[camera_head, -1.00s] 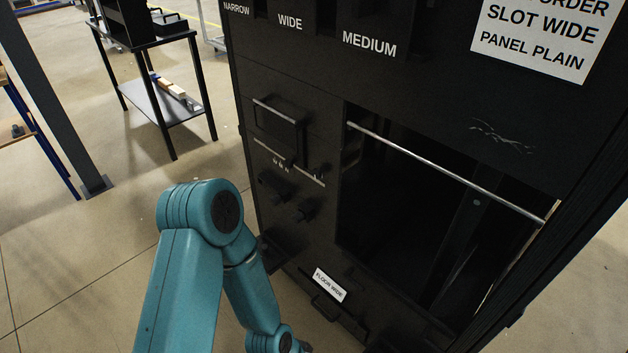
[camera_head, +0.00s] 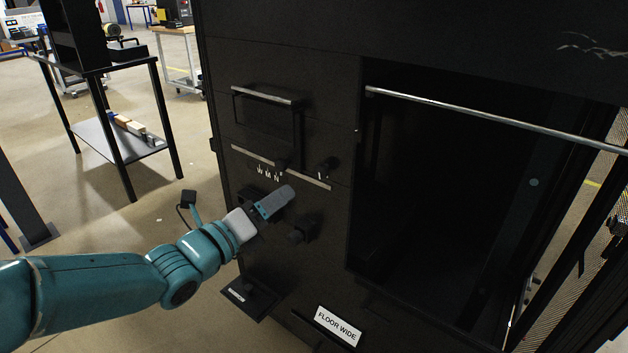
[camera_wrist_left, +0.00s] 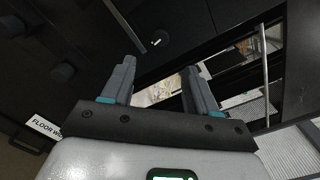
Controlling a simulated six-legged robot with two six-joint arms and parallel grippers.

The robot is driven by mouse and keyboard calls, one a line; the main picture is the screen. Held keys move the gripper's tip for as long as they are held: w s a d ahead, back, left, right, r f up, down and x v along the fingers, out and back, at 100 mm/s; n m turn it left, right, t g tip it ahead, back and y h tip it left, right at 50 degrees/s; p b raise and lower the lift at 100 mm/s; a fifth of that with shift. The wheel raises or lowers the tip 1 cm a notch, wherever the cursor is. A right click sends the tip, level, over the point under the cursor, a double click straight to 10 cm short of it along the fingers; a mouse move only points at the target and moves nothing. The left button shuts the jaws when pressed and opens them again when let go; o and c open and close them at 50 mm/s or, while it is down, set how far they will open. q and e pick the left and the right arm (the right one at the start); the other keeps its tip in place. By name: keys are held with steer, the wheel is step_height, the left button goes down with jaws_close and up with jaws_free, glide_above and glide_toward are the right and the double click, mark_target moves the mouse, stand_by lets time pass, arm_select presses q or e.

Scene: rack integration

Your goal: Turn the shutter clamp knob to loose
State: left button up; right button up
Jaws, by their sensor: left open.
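Dark knobs stand on the black rack's front panel. One knob (camera_head: 325,167) with a small white mark sits at the right end of the silver strip (camera_head: 250,157); another knob (camera_head: 302,232) is lower. No readable label tells which is the shutter clamp knob. My left gripper (camera_head: 280,199) is in front of the panel just below the strip and hides part of the panel. In the left wrist view its two fingers (camera_wrist_left: 158,70) are apart and empty. Beyond them is a round dark knob-like part (camera_wrist_left: 153,42) with a white mark. My right gripper is not in view.
A silver bar (camera_head: 490,115) crosses the large dark opening at right. A handle (camera_head: 265,95) is above the strip. A small ledge (camera_head: 250,300) and a FLOOR WIDE label (camera_head: 338,324) are below. A black table (camera_head: 100,70) stands on open floor at left.

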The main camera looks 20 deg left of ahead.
mark_target(320, 174)
arm_select(q)
steer(key=x, duration=1.2)
steer(key=shift+d+f, duration=0.15)
steer(key=shift+d, duration=0.1)
steer(key=c, duration=1)
